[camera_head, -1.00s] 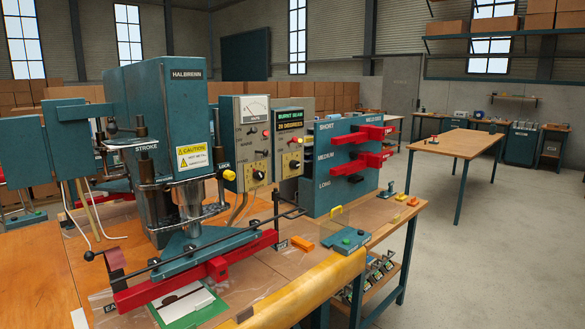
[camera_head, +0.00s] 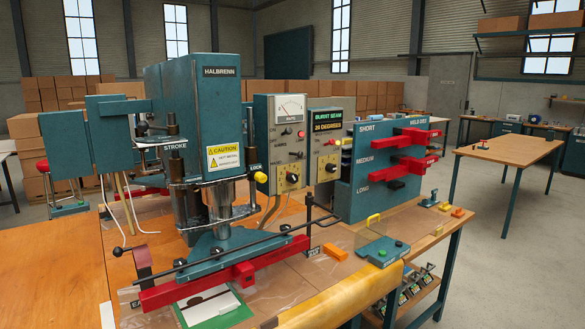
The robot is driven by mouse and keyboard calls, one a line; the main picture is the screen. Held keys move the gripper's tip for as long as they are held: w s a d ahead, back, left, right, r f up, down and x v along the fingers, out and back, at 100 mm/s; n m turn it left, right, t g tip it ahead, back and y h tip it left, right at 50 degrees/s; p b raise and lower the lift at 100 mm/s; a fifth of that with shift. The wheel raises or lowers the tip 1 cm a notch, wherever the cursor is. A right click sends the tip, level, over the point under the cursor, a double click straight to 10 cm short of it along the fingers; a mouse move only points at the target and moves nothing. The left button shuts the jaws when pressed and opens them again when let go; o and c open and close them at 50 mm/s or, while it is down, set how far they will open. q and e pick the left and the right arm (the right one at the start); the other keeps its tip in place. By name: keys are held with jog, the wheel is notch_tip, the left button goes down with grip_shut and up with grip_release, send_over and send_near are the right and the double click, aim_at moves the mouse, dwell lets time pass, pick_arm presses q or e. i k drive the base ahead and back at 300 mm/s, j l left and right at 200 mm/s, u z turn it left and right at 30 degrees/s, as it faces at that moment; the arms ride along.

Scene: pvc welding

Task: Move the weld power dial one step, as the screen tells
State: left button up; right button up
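The teal HALBRENN welding machine (camera_head: 222,125) stands on the wooden bench. To its right is a grey control box with an analog meter (camera_head: 290,108) and a black knob on a yellow plate (camera_head: 293,178). Beside it, a second panel carries a dark screen (camera_head: 328,121) with green and amber text, which seems to read "BURNT SEAM" and "20 DEGREES". Below the screen is another black knob on a yellow plate (camera_head: 330,167). The labels are too small to tell which knob is the weld power dial, and the pointer settings are unclear. Neither gripper is in view.
A red bar (camera_head: 215,275) and a long rod cross the machine's front. Open floor (camera_head: 490,270) lies right.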

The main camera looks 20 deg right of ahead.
aim_at(330, 167)
jog(key=i+l+u, duration=0.15)
jog(key=l+u, duration=0.3)
jog(key=l, duration=0.5)
jog(key=l+u, duration=0.4)
jog(key=l, duration=0.55)
